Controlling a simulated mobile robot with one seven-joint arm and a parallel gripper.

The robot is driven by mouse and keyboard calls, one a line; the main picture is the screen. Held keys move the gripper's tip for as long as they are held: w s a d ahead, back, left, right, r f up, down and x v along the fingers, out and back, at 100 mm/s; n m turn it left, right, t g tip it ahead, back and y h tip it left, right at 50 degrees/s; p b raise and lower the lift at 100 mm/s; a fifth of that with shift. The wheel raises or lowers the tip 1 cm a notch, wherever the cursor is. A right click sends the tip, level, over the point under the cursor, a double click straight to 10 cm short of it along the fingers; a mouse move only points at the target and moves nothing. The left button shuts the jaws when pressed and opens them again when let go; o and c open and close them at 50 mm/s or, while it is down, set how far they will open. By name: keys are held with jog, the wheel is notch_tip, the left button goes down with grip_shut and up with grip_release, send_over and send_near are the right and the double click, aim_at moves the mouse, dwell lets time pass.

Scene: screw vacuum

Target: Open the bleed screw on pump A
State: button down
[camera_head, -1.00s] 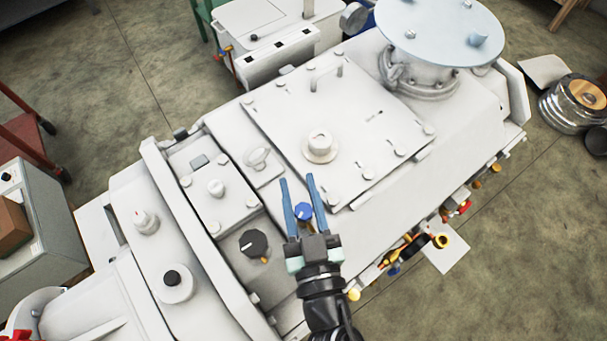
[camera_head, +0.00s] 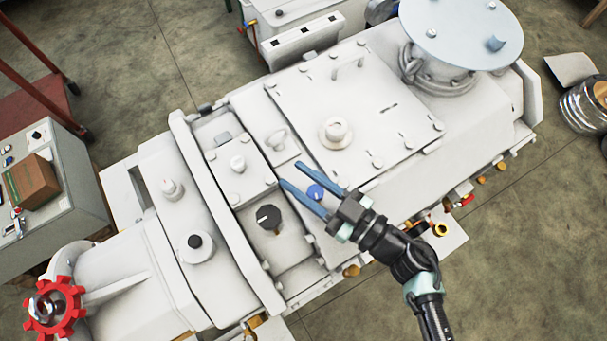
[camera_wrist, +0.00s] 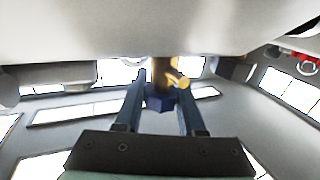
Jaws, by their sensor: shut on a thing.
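The white pump body (camera_head: 405,160) fills the middle of the head view. A small blue-headed screw (camera_head: 315,192) sits on its top, and I take it for the bleed screw; no label is readable. My gripper (camera_head: 291,174) reaches in from the lower right, with one blue finger on each side of the screw head. It is shut on the blue screw, with the fingertips extending past it. In the wrist view the blue screw head (camera_wrist: 158,101) is between the fingers, below a brass stem (camera_wrist: 163,70). The finger contact faces are hard to see.
A black dial knob (camera_head: 267,217) stands close to the left of the gripper. A round capped fitting (camera_head: 336,131) is on the plate behind. A red handwheel (camera_head: 55,308) is at the lower left. Brass valves (camera_head: 440,229) line the pump's front edge.

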jog(key=shift+s+n+g+y, duration=0.1)
jog(key=shift+n+g+y, duration=0.2)
jog(key=shift+g, duration=0.2)
jog(key=c, duration=0.5)
grip_release()
jog(key=b+v, duration=0.2)
jog(key=v, duration=0.9)
jog(key=shift+s+d+f+b, duration=0.15)
jog(key=shift+s+d+b, duration=0.05)
jog(key=shift+d+b, duration=0.15)
jog(key=shift+s+d, duration=0.3)
jog(key=shift+d, duration=0.2)
